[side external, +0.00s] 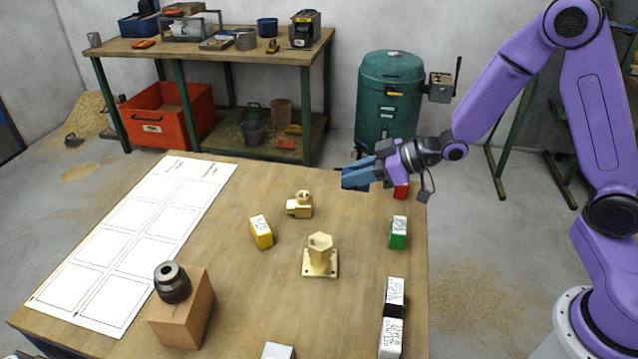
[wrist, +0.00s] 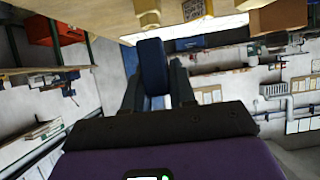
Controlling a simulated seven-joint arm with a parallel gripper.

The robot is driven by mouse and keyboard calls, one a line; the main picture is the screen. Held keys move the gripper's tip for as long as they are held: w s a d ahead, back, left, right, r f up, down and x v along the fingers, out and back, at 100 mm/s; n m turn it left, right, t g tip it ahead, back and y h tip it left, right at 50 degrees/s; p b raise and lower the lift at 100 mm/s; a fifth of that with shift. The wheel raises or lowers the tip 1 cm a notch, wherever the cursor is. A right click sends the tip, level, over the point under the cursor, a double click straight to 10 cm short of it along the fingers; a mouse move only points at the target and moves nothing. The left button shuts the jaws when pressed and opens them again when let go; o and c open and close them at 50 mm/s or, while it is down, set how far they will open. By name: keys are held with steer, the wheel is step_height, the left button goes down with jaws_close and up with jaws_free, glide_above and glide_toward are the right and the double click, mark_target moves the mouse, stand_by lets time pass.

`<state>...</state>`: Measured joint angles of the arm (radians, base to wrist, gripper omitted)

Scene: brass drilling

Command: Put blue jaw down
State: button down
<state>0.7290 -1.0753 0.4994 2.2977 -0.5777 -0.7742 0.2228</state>
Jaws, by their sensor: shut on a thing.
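My gripper (side external: 372,170) is above the back right part of the wooden table, fingers pointing left in the side view. It is shut on the blue jaw (side external: 357,181), which is held in the air, apart from the tabletop. In the wrist view the dark blue jaw (wrist: 152,60) stands between the two dark fingers of my gripper (wrist: 156,85). The fingers and the jaw overlap in the side view, so its exact outline is hard to tell.
Red (side external: 401,191), green (side external: 398,234), black (side external: 395,291) and white (side external: 390,339) blocks line the right edge. A yellow block (side external: 262,232) and brass fittings (side external: 320,257) (side external: 300,205) are mid-table. A marked white sheet (side external: 135,235) lies left; a chuck (side external: 172,282) sits on a wooden block (side external: 182,315).

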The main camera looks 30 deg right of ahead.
steer(key=w+r, duration=0.3)
steer(key=w, duration=0.4)
glide_above(297, 181)
steer(key=f, duration=0.9)
steer(key=shift+s+d+f, duration=0.15)
steer(key=shift+s+f, duration=0.1)
steer(key=shift+f, duration=0.05)
steer(key=shift+w+f, duration=0.15)
steer(key=shift+f, duration=0.05)
steer(key=shift+w+f, duration=0.15)
steer(key=shift+f, duration=1.5)
steer(key=shift+f, duration=0.1)
steer(key=c, duration=0.9)
jaws_free()
